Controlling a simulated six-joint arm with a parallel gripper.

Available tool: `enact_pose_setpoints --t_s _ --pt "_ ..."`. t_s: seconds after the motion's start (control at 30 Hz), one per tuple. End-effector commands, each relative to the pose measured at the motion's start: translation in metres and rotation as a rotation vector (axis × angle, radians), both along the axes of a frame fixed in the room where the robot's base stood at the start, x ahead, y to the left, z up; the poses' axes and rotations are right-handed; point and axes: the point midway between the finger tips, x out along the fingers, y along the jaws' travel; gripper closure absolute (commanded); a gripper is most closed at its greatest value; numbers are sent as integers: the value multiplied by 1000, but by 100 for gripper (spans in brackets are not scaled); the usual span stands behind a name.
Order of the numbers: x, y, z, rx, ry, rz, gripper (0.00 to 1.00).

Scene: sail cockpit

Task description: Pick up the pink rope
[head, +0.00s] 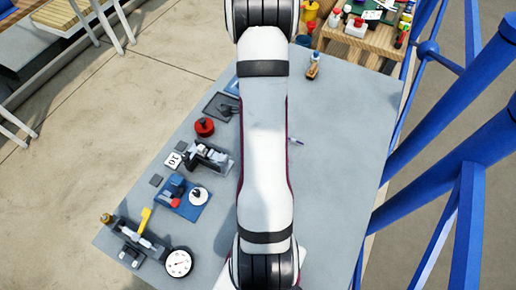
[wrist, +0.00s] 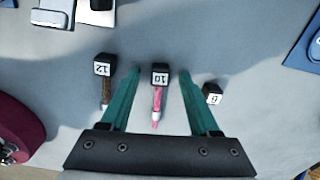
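The pink rope (wrist: 157,101) shows in the wrist view as a short pink piece with a pale band, running down from a black block marked 10 (wrist: 160,75). My gripper (wrist: 160,72) is open, its two green fingers on either side of the block and the rope, with gaps to both. Whether the fingers are at the rope's height or above it, I cannot tell. In the head view my arm covers the middle of the table, and I can make out neither gripper nor pink rope there.
A block marked 12 with a brown piece (wrist: 103,70) lies left of the fingers. Another numbered block (wrist: 212,92) lies right. The grey table (head: 345,150) is mostly clear on the right; several fittings, including a dial (head: 178,262), stand left.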

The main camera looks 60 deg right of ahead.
Motion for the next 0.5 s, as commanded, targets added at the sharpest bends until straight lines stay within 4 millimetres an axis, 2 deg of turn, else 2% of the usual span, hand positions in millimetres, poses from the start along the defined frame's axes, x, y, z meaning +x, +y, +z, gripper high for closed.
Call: enact_pose_setpoints --t_s 0.03,0.33,0.5 --pt "0 0 0 0 0 0 45" --pt "0 0 0 0 0 0 99" --pt "0 0 1 0 0 0 100"
